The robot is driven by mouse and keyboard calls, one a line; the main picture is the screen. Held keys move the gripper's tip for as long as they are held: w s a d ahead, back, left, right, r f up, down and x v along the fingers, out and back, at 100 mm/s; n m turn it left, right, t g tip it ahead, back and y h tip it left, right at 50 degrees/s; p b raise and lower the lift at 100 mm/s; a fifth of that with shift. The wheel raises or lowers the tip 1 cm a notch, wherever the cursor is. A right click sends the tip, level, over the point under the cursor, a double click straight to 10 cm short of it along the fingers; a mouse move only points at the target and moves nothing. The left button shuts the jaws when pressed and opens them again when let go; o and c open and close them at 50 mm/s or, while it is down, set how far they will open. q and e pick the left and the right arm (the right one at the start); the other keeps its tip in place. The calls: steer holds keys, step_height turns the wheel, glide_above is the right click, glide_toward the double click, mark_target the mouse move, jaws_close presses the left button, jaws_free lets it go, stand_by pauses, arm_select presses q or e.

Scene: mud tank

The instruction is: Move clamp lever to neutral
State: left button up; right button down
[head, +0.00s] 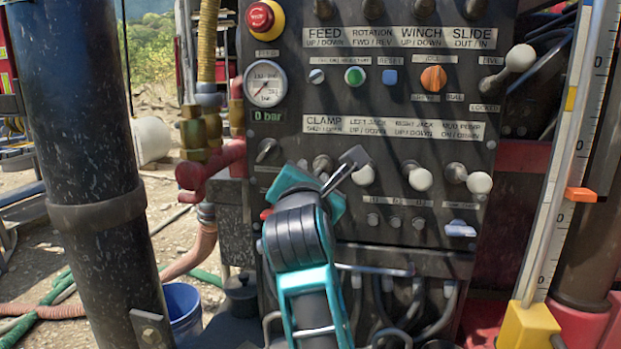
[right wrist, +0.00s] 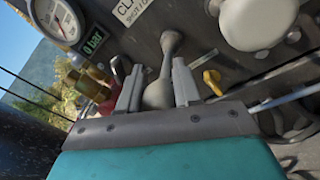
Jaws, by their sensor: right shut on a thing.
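The clamp lever (head: 322,164) shows in the head view only as a grey base under the CLAMP label (head: 322,124); my right gripper hides its knob. My right gripper (head: 329,174) has come up from below in front of the panel, one finger on each side of the lever. In the right wrist view, the lever's greyish knob (right wrist: 158,94) sits between the two grey fingers of the right gripper (right wrist: 157,88). Its stem runs up to the panel, tilted slightly right in that view. The right gripper is shut on the knob. My left gripper is not in view.
The left jack lever (head: 364,175) stands close to the right finger, with the right jack (head: 420,179) and mud pump (head: 479,182) levers further right. A gauge (head: 265,83), an emergency stop (head: 262,17) and red pipe fittings (head: 205,165) are at left. A dark column (head: 75,130) rises far left.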

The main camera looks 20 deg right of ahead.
steer(key=shift+r, duration=0.2)
stand_by(0.3)
